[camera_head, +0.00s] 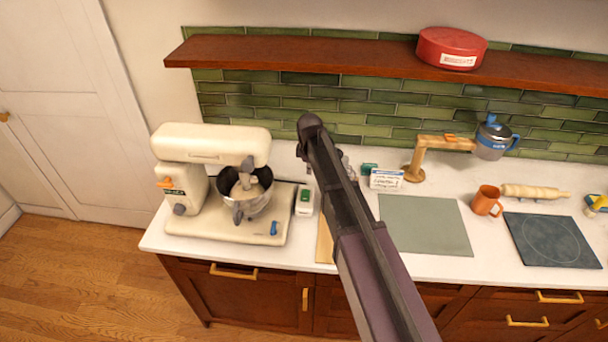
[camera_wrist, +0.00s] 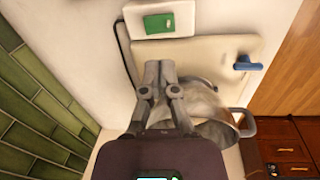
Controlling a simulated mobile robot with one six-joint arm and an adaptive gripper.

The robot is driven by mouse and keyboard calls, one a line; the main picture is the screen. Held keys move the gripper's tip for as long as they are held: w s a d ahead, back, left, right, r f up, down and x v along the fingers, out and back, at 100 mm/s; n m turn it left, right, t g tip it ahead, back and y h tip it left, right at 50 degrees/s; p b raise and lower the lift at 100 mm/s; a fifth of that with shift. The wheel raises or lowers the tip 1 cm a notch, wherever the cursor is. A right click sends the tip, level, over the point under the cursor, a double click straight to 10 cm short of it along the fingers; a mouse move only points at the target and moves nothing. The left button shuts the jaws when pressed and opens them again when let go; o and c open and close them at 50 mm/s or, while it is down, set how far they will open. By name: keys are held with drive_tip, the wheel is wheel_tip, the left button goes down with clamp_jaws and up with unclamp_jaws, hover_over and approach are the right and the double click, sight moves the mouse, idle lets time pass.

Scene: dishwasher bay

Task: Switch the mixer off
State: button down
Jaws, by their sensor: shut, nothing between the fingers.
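The cream stand mixer (camera_head: 210,145) stands at the left end of the counter, with a metal bowl (camera_head: 255,205) under its head. It has an orange lever (camera_head: 165,183) and a dark knob (camera_head: 180,209) on its side, and a blue lever (camera_head: 273,228) on its base. A white switch box with a green button (camera_head: 305,196) lies just right of the base; it also shows at the top of the wrist view (camera_wrist: 160,21). My gripper (camera_wrist: 159,68) is shut and empty, its tips pointing toward the box, apart from it in the picture. In the head view my arm mostly hides it.
A label card (camera_head: 386,179), a wooden stand (camera_head: 415,170), a blue-lidded jar (camera_head: 492,140), a grey-green mat (camera_head: 425,225), an orange mug (camera_head: 486,200), a rolling pin (camera_head: 535,192) and a dark hob plate (camera_head: 552,240) are to the right. A wooden shelf (camera_head: 330,65) runs above.

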sight(307, 192)
drive_tip(key=shift+w+a+r+n, duration=0.2)
drive_tip(key=shift+w+a+r, duration=0.15)
drive_tip(key=shift+w, duration=0.1)
drive_tip(key=shift+w+a+r+n, duration=0.2)
drive_tip(key=shift+w+a, duration=0.1)
drive_tip(key=shift+w, duration=0.15)
drive_tip(key=f+b, duration=0.4)
drive_tip(key=w+f+b, duration=0.1)
drive_tip(key=f+b, duration=0.8)
drive_tip(key=shift+w+f, duration=0.25)
drive_tip(key=shift+f, duration=0.15)
drive_tip(key=shift+a, duration=0.1)
idle(0.3)
drive_tip(key=shift+b, duration=0.3)
